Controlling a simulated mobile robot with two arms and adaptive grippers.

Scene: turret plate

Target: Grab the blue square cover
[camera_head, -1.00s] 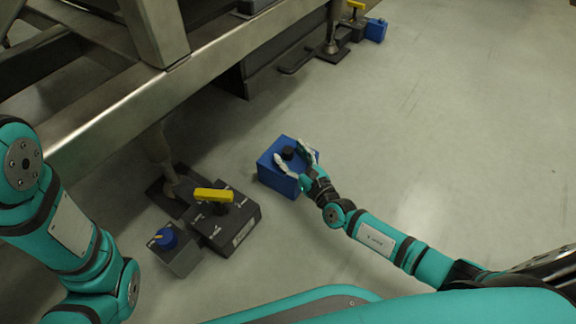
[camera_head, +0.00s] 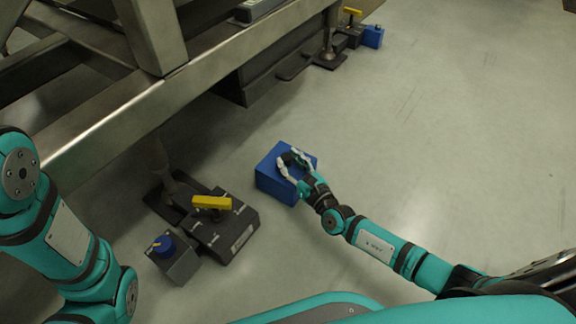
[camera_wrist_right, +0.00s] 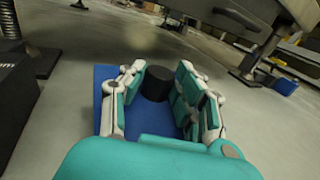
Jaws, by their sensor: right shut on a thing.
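The blue square cover (camera_head: 270,180) is a box-shaped block on the floor near the middle of the head view, with a black knob on its top. My right gripper (camera_head: 289,160) is over its top, with its fingers closed around the knob. In the right wrist view the black knob (camera_wrist_right: 156,84) stands between the fingers, and the blue top (camera_wrist_right: 103,88) shows beside them. The cover rests on the floor, as far as I can tell. My left arm (camera_head: 75,245) shows at the left, but its gripper is out of view.
A dark box with a yellow handle (camera_head: 211,202) and a grey box with a blue knob (camera_head: 163,244) stand left of the cover. A metal frame (camera_head: 175,90) runs above. Another blue block (camera_head: 372,37) is far back. The floor at right is clear.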

